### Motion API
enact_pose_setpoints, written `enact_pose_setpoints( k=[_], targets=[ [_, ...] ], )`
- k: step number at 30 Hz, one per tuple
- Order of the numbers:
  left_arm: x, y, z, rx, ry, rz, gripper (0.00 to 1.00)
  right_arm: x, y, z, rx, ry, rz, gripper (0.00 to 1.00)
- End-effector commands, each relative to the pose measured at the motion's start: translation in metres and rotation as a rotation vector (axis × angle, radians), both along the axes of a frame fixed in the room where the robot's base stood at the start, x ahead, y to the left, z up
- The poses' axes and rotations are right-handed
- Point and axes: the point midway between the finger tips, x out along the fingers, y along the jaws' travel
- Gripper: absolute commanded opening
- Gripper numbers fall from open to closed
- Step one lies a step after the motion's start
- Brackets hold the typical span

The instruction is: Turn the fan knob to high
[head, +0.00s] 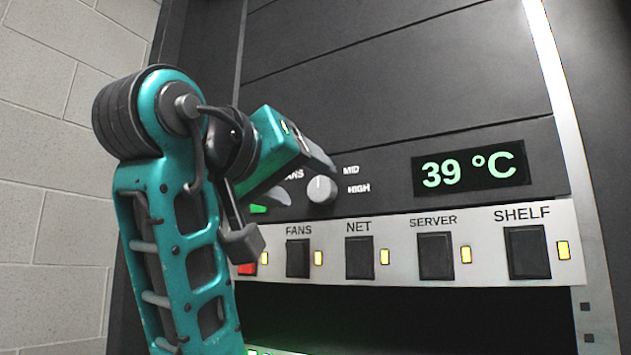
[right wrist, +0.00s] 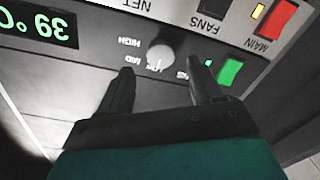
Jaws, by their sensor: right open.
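The fan knob (head: 321,190) is a round grey dial on the dark panel, with MID and HIGH printed to its right in the head view. In the right wrist view, which is upside down, the knob (right wrist: 160,53) has its white mark toward LOW. My right gripper (head: 285,198) is open in front of the panel, left of and partly over the knob area. In the right wrist view its fingertips (right wrist: 160,70) lie either side of the knob, apart from each other. I cannot tell whether either touches it. My left gripper is not in view.
A display (head: 470,172) reads 39 °C. Below is a pale strip (head: 400,270) with dark switches for FANS, NET, SERVER and SHELF and lit amber lamps. A red MAIN switch (right wrist: 276,24) and a green-lit switch (right wrist: 230,71) are close to the gripper.

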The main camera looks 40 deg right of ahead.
Motion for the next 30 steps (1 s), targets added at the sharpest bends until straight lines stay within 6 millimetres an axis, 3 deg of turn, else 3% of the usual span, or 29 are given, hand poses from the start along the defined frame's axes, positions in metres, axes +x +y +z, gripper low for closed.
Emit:
enact_pose_setpoints(
  k=[3, 9, 20, 30],
  targets=[
    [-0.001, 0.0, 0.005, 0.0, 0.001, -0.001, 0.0, 0.007, -0.022, 0.001, 0.0, 0.001, -0.004, 0.65],
    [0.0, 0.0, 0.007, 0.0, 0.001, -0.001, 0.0, 0.014, -0.042, 0.0, -0.001, 0.002, -0.001, 0.65],
    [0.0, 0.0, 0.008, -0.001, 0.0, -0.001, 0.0, 0.016, -0.047, 0.0, -0.002, 0.001, 0.002, 0.65],
    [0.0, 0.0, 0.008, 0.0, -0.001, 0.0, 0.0, 0.016, -0.046, 0.0, -0.002, 0.0, 0.001, 0.34]
  ],
)
